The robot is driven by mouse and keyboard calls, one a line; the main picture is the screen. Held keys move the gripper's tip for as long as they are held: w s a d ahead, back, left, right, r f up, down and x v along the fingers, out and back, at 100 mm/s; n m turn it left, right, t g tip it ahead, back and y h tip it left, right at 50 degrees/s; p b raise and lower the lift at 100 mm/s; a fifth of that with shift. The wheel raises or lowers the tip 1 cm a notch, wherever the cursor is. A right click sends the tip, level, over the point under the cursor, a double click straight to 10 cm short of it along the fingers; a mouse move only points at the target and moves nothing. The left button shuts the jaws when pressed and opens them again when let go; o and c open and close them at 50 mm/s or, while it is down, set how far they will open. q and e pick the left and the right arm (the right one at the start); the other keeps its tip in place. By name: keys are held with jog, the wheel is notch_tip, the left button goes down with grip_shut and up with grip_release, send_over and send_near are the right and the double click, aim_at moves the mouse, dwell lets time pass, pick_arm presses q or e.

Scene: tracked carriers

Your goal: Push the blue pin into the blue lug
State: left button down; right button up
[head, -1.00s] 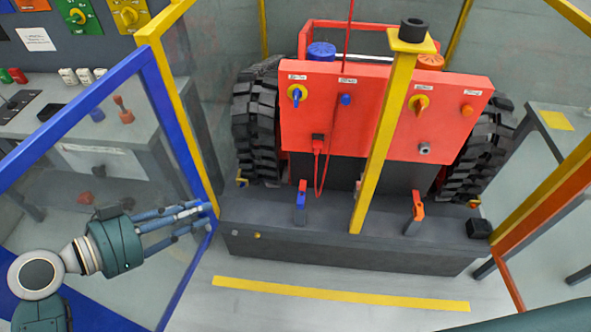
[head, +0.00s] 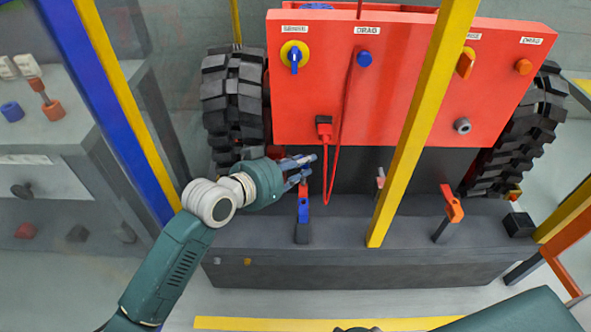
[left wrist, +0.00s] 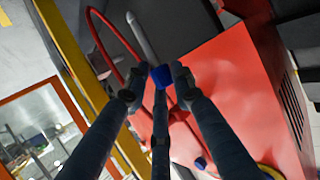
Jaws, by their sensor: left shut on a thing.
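My left gripper (head: 308,168) is shut on the blue pin, whose blue part (left wrist: 161,76) shows between the fingertips in the left wrist view. A grey rod (left wrist: 141,38) lies in line beyond the blue part and looks like its shaft. In the head view the fingers hide most of the pin. A blue piece with a red top (head: 303,210) stands on a grey post on the dark base, just below the fingertips and apart from them. It may be the blue lug; I cannot tell for sure. My right gripper is not in view.
A red panel (head: 390,90) with knobs and a hanging red cable (head: 333,165) stands behind my gripper. A yellow upright (head: 415,130) is to its right. An orange piece (head: 452,205) stands farther right. A blue and yellow frame (head: 125,110) is at the left.

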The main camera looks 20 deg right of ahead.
pick_arm(q)
jog(key=shift+r, duration=0.1)
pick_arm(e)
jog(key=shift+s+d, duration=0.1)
pick_arm(q)
jog(key=shift+s+f+b, duration=0.1)
jog(key=shift+f+b, duration=1.25)
jog(key=shift+f, duration=1.55)
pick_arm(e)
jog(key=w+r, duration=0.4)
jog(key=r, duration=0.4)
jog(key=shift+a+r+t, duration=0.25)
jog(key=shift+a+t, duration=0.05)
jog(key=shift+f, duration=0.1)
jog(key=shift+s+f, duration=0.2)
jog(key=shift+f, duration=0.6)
